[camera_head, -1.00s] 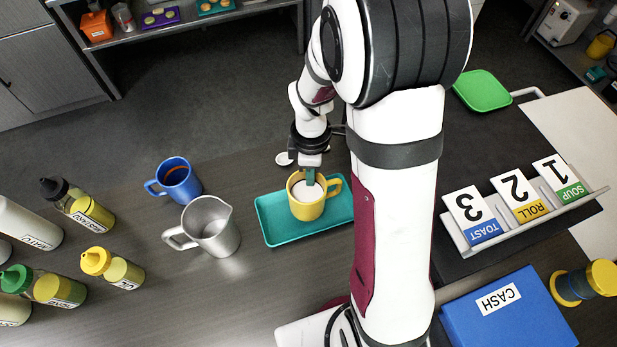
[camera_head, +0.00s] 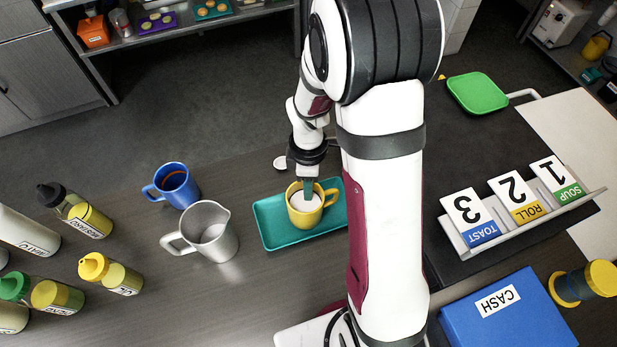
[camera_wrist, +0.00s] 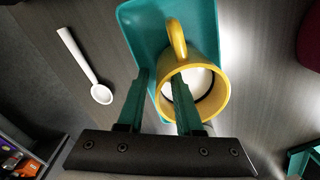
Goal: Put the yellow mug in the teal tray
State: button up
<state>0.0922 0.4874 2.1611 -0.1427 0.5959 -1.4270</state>
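The yellow mug (camera_head: 308,217) stands upright in the teal tray (camera_head: 275,238), with white contents showing inside it. In the wrist view the mug (camera_wrist: 222,92) has its handle pointing toward the top, and the tray (camera_wrist: 135,20) lies around and under it. My gripper (camera_head: 307,190) is at the mug's rim. In the wrist view, my gripper (camera_wrist: 161,76) has its teal fingers spread apart across the near wall of the mug, one finger outside it and one inside the opening. A gap shows between the fingers. Contact with the wall is hard to judge.
A metal pitcher (camera_head: 210,232) and a blue mug (camera_head: 175,186) stand left of the tray. A white spoon (camera_wrist: 85,65) lies beside the tray. Several bottles stand at the far left. A number card rack (camera_head: 520,222) and a blue cash box (camera_head: 505,315) are at right.

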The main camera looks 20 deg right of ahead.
notch_tip(320, 180, up, 12)
jog(key=shift+w+f, duration=0.1)
jog(key=shift+f, duration=0.15)
jog(key=s+a+r+m+y, duration=0.1)
jog(key=s+a+r+m, duration=0.1)
jog(key=s+m, duration=0.7)
jog(key=s+a+r+m, duration=0.3)
jog(key=s+a+m, duration=0.1)
jog(key=s+m, duration=0.6)
jog(key=shift+s+a+y, duration=0.2)
jog(key=shift+y, duration=0.2)
jog(key=shift+o, duration=0.2)
